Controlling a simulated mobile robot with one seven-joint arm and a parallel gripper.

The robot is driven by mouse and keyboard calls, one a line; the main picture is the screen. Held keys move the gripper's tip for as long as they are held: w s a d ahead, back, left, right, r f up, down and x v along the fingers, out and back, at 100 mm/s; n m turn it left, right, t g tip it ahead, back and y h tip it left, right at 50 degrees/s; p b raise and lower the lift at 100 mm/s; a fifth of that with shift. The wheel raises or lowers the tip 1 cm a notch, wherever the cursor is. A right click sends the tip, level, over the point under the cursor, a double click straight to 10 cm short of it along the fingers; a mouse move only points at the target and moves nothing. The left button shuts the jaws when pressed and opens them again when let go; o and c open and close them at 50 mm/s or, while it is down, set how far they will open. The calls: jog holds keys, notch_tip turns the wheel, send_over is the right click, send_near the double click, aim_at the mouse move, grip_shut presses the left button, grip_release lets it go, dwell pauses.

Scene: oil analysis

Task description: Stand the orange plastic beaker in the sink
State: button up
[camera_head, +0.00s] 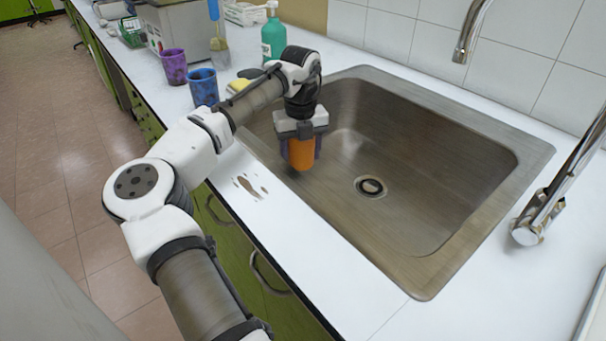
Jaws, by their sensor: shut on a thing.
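The orange plastic beaker (301,154) is held upright in my gripper (302,147), which points straight down and is shut on it. The beaker hangs over the left part of the steel sink (420,215), close to the sink's left rim. The fingers cover both sides of the beaker, and my gripper's body hides its top. Whether the beaker's bottom touches the sink floor cannot be told from this view. The sink basin looks empty, with a round drain (370,186) in its floor.
A purple cup (173,67) and a blue cup (203,87) stand on the counter at the back left. A green bottle (273,38) and a yellow sponge (239,86) are behind my arm. Brown stains (250,187) mark the counter.

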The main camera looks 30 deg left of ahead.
jog(key=shift+f, duration=3.3)
jog(key=shift+f, duration=0.15)
jog(key=o, duration=0.9)
jog(key=shift+o, duration=0.2)
notch_tip(320, 180, up, 12)
jog(key=shift+r, duration=0.15)
jog(key=shift+r+p, duration=0.1)
jog(key=shift+p, duration=0.25)
